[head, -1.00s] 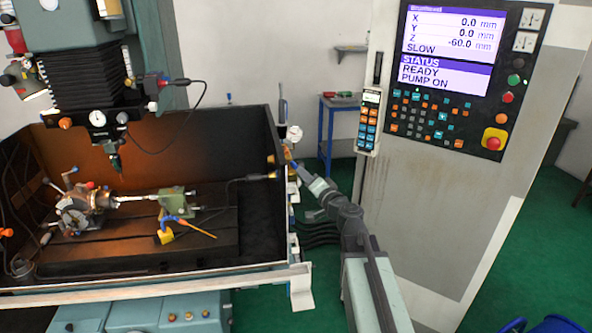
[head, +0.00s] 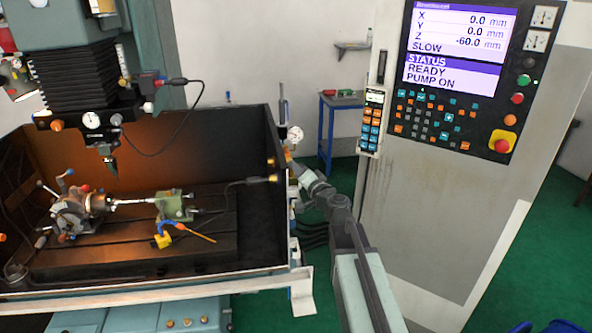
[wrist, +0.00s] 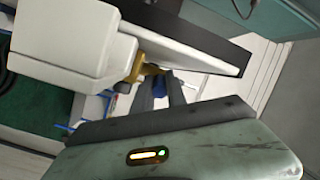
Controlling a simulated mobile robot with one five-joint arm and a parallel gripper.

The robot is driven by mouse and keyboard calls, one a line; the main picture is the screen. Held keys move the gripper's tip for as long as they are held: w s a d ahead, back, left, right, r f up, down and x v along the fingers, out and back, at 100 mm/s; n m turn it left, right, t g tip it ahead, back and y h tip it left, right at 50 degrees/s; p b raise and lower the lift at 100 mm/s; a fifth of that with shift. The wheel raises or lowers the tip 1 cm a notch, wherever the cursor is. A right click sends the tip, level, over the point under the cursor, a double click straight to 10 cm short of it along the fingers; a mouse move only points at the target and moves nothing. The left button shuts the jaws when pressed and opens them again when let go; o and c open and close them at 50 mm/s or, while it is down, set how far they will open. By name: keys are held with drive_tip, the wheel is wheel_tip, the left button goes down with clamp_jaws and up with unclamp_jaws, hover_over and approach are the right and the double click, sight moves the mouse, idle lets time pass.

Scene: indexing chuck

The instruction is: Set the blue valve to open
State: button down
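The blue valve handle (wrist: 125,87) shows small and partly covered beside a brass fitting (wrist: 151,70) in the wrist view. Whether a finger touches the handle I cannot tell. In the head view my gripper (head: 291,166) is at the outer right side of the machine tray, below a round gauge (head: 295,134). The valve's lever angle is not clear there.
The machine tray's right wall (head: 282,210) is close beside my arm. A chuck (head: 75,212), a tailstock (head: 172,206) and a blue-and-orange nozzle (head: 190,230) are inside the tray. A control cabinet (head: 440,220) stands right of my arm. A pale block (wrist: 75,45) is close in the wrist view.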

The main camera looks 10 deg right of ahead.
drive_tip(key=shift+d, duration=0.1)
drive_tip(key=shift+w+d+n+g+y, duration=0.5)
drive_tip(key=shift+w+n+g+y, duration=0.2)
drive_tip(key=shift+n+g+y, duration=1.8)
drive_tip(key=shift+w+d+n+g+y, duration=0.6)
drive_tip(key=shift+n+g+y, duration=1.35)
drive_tip(key=shift+g, duration=1.15)
drive_tip(key=shift+w+d+n+g+y, duration=0.35)
drive_tip(key=shift+w+n+g+y, duration=0.45)
drive_tip(key=shift+n+g+y, duration=1.45)
drive_tip(key=shift+n+g+h, duration=0.5)
drive_tip(key=shift+n+g, duration=0.1)
drive_tip(key=shift+g, duration=0.35)
drive_tip(key=c, duration=1.6)
unclamp_jaws()
drive_tip(key=shift+a, duration=0.1)
